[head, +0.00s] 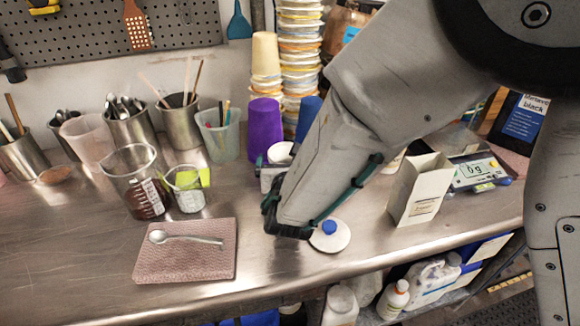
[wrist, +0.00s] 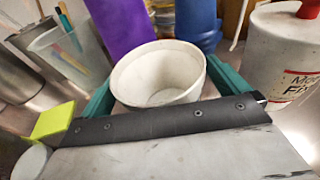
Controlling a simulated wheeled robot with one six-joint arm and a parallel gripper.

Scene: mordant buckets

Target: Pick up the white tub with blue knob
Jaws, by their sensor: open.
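A white open tub (head: 281,152) stands on the steel counter beyond my wrist. In the wrist view the tub (wrist: 158,78) is empty inside and has no lid on it. My gripper (head: 277,168) is open, and in the wrist view its green fingers (wrist: 163,85) are on either side of the tub. I cannot tell whether they touch it. A round white lid with a blue knob (head: 330,236) lies on the counter near the front edge, beside my arm. The tub's lower part is hidden by my gripper.
A purple cup (head: 265,129) and a blue cup stand close behind the tub. A white bottle with a red cap (wrist: 285,60) is at its right. Beakers (head: 140,180), a pink mat with a spoon (head: 185,270) and a white box (head: 418,190) stand around.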

